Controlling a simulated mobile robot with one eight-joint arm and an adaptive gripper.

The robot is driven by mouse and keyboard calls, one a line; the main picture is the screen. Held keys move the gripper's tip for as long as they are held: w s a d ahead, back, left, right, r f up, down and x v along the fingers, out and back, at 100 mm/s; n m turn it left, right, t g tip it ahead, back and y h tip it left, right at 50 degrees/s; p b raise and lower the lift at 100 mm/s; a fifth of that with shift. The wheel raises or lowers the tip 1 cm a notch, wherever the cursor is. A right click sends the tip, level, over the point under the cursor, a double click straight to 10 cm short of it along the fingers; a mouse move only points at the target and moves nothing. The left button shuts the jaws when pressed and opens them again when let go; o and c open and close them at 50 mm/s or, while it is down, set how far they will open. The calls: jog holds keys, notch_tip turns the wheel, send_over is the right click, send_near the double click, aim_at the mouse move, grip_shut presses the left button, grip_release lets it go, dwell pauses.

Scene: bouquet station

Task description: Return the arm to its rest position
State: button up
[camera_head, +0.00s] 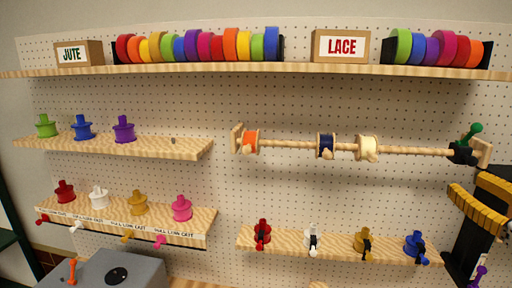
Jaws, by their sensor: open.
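My gripper and arm cannot be made out in the head view, so where the arm stands relative to the shelves cannot be told. A wall board with shelves and spools fills the view. A wooden rod (291,144) across the board carries an orange spool (251,142), a dark blue spool (326,144) and a cream spool (368,148). A black clamp with a green handle (471,135) sits at the rod's right end.
A top shelf (300,70) holds a JUTE box (78,54), a LACE box (341,46) and colourful rolls. Lower shelves (185,146) hold spools. A black-and-yellow fixture (478,209) stands at the right edge. A grey box (142,272) is at the bottom left.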

jog(key=w+a+f+n+g+y+b, duration=0.25)
jog(key=a+f+n+g+b, duration=0.8)
jog(key=a+f, duration=1.1)
jog(key=s+a+f+n+h+b, duration=0.2)
jog(key=s+f+n, duration=0.3)
jog(key=f+n, duration=0.5)
jog(key=s+a+f+n+g+h+b, duration=0.1)
jog(key=s+a+f+n+h+b, duration=0.1)
jog(key=f+n, duration=0.8)
jog(key=s+a+n+b, duration=0.1)
jog(key=s+b, duration=0.1)
jog(key=s, duration=0.1)
jog(key=shift+a+b, duration=0.3)
jog(key=shift+a, duration=0.1)
